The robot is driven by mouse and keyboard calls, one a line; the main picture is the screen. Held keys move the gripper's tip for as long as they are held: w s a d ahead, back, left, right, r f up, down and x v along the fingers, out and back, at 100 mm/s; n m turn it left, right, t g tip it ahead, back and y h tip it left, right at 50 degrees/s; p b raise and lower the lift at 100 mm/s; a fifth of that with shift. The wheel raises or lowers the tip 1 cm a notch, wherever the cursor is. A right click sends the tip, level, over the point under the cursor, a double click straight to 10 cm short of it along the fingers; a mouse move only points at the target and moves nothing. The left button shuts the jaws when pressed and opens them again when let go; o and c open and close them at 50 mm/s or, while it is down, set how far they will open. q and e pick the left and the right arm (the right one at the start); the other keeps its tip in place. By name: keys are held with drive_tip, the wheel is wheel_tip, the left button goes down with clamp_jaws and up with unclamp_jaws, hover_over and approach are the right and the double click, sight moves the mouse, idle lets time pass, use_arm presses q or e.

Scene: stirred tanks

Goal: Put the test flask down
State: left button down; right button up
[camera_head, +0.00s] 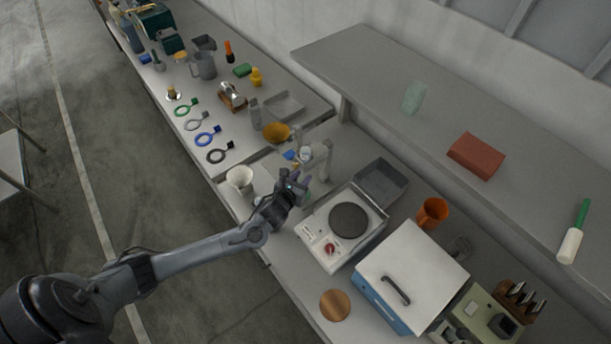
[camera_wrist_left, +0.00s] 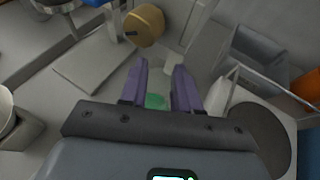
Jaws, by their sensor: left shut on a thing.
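My left gripper (camera_head: 301,188) is above the bench, between the white beaker and the hotplate. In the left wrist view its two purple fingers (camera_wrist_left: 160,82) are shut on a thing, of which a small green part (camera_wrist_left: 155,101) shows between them. This is probably the test flask, but most of it is hidden by the gripper. I cannot tell whether it touches the bench. My right gripper is not in view.
A white beaker (camera_head: 240,181) stands left of the gripper, a hotplate (camera_head: 318,246) right of it. A grey tray (camera_head: 381,180), orange cup (camera_head: 432,212) and white-lidded box (camera_head: 410,270) stand farther right.

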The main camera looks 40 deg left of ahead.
use_arm(q)
drive_tip(key=x, duration=0.3)
drive_tip(key=shift+w+f, duration=0.1)
drive_tip(key=shift+f, duration=0.25)
drive_tip(key=shift+w+f, duration=0.2)
drive_tip(key=shift+f, duration=0.15)
drive_tip(key=shift+a, duration=0.1)
drive_tip(key=shift+f, duration=0.1)
drive_tip(key=c, duration=0.8)
unclamp_jaws()
